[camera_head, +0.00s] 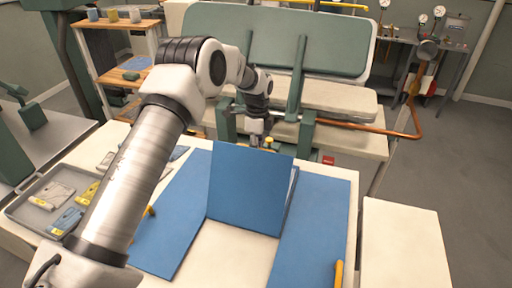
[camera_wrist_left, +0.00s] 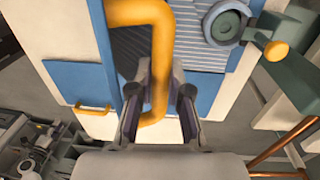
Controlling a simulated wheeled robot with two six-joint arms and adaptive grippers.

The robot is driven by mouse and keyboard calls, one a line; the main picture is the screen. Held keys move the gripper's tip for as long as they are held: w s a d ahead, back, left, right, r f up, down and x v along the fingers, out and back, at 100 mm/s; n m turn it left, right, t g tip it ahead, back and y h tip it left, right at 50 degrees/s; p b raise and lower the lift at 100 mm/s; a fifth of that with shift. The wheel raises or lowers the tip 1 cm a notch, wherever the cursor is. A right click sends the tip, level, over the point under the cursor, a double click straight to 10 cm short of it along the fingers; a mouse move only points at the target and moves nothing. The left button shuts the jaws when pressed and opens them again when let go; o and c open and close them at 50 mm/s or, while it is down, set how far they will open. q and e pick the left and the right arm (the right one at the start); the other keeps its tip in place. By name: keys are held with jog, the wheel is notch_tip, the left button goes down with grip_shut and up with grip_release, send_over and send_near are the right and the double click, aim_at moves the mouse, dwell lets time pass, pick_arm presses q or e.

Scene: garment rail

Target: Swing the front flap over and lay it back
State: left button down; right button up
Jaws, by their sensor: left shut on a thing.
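The front flap (camera_head: 250,186) is a blue square panel in the middle of the folding board. It stands raised and tilted, with pale bare board (camera_head: 228,248) in front of it. My left gripper (camera_head: 257,139) is at the flap's upper far edge, partly hidden behind it. In the left wrist view its fingers (camera_wrist_left: 160,100) are shut on a curved yellow handle (camera_wrist_left: 142,12). The left blue panel (camera_head: 182,225) and the right blue panel (camera_head: 312,225) lie flat on either side. The right panel has a yellow handle (camera_head: 338,273). My right gripper is not in view.
A green-padded press (camera_head: 275,42) with an orange pipe (camera_head: 375,131) stands behind. A pale side surface (camera_head: 402,245) is clear at right.

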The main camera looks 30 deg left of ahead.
pick_arm(q)
jog(key=shift+w, duration=0.2)
jog(key=shift+r, duration=0.1)
jog(key=c, duration=1.5)
grip_release()
jog(key=o, duration=0.4)
jog(key=shift+a, duration=0.1)
notch_tip(320, 180, up, 12)
jog(key=shift+w+a, duration=0.15)
jog(key=shift+w, duration=0.3)
jog(key=shift+c, duration=0.3)
